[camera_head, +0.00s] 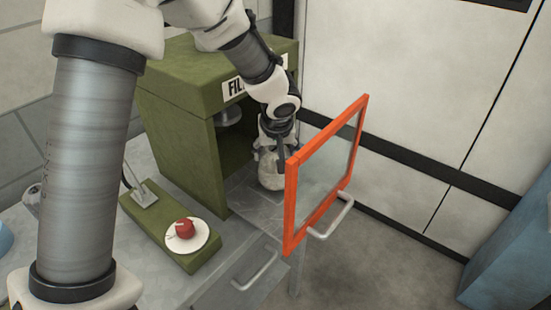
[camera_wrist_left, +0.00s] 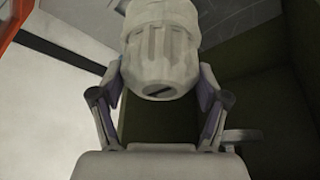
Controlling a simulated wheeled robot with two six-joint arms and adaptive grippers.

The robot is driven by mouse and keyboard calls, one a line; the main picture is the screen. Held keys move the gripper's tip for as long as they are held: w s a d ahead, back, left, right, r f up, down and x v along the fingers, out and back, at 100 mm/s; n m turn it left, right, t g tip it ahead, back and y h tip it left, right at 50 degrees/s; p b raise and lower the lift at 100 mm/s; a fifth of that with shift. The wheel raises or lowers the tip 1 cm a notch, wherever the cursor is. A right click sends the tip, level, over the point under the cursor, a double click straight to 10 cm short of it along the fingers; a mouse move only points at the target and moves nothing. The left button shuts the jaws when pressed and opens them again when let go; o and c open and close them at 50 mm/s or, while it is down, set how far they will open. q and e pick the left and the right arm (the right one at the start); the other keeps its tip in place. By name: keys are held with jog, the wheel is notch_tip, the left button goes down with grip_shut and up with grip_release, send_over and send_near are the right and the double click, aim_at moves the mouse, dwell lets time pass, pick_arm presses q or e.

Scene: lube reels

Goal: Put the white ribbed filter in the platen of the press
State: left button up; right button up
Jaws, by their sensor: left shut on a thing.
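The green press (camera_head: 175,85) stands on a grey bench, its front opening facing right. The white ribbed filter (camera_head: 271,172) is at the mouth of that opening, low over the metal plate (camera_head: 243,194) at its floor. I cannot tell whether the filter touches the plate. My left gripper (camera_head: 270,150) is shut on the filter from above. Inside the press a round metal part (camera_head: 229,116) hangs from above. My right gripper does not show.
An orange-framed clear door (camera_head: 292,205) with a handle (camera_head: 333,218) stands open just right of the filter. A green control box with a red button (camera_head: 185,228) sits in front of the press. A blue object (camera_head: 510,250) stands at the right.

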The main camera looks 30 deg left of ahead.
pick_arm(q)
notch_tip(320, 180, down, 2)
jog(key=shift+w+f, duration=0.1)
jog(key=shift+w, duration=0.05)
jog(key=shift+s+r, duration=0.25)
jog(key=shift+f, duration=0.15)
jog(key=o, duration=1.7)
jog(key=shift+w, duration=0.15)
jog(key=shift+o, duration=0.2)
jog(key=shift+r, duration=0.35)
jog(key=v, duration=0.7)
jog(key=shift+s+d, duration=0.1)
jog(key=shift+s, duration=0.2)
jog(key=shift+w, duration=0.1)
